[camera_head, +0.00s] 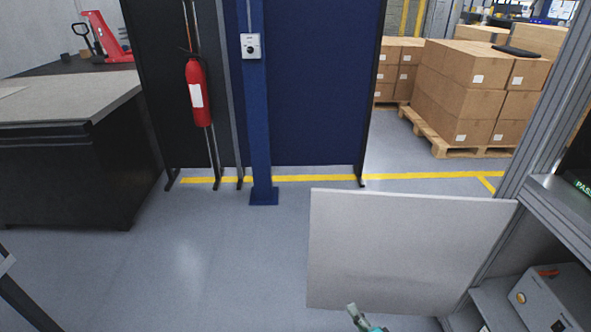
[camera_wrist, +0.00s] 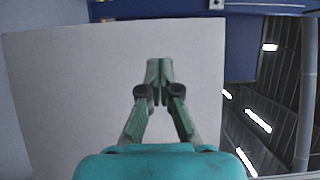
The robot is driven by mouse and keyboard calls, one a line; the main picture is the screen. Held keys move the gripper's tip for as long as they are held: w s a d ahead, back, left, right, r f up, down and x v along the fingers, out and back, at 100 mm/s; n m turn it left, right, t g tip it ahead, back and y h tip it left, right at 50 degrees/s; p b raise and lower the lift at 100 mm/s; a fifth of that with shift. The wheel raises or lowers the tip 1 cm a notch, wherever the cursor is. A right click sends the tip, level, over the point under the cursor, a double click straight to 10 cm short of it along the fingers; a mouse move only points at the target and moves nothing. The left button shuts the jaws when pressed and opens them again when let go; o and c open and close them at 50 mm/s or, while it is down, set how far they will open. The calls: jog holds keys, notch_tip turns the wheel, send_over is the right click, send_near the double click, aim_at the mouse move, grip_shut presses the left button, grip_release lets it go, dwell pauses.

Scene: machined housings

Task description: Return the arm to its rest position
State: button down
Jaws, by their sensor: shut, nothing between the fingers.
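My gripper (camera_wrist: 158,68) shows in the middle of the wrist view, with its green fingers together and nothing between them. In the head view only a small part of my gripper (camera_head: 354,308) shows at the bottom edge, right of centre. Behind it is a plain light grey panel (camera_head: 405,250), which also fills much of the wrist view (camera_wrist: 60,90). The gap between the fingertips and the panel cannot be told. The rest of my arm is out of the head view.
A metal-framed station (camera_head: 545,120) with a grey box (camera_head: 548,305) stands at the right. A dark-sided bench (camera_head: 70,170) is at the left. A blue post (camera_head: 259,120), a fire extinguisher (camera_head: 197,95) and stacked cartons (camera_head: 465,85) are farther back. The floor (camera_head: 190,265) at centre left is clear.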

jog(key=s+a+f+n+g+h, duration=0.15)
jog(key=s+f, duration=0.25)
jog(key=s, duration=0.4)
jog(key=s+f+n+g+h, duration=0.1)
jog(key=s+f+h, duration=0.15)
jog(key=s, duration=0.55)
jog(key=s+d+n+g+h, duration=0.1)
jog(key=s+n+h, duration=0.1)
jog(key=s, duration=1.1)
jog(key=s+d+r+n+t+h, duration=0.1)
jog(key=s+r+n, duration=0.3)
jog(key=s+r, duration=0.4)
jog(key=s+r+n+t, duration=0.1)
jog(key=s+r+n, duration=0.3)
jog(key=s+r, duration=0.5)
notch_tip(320, 180, up, 8)
jog(key=shift+d+h, duration=0.35)
jog(key=shift+h, duration=0.05)
jog(key=shift+d, duration=0.1)
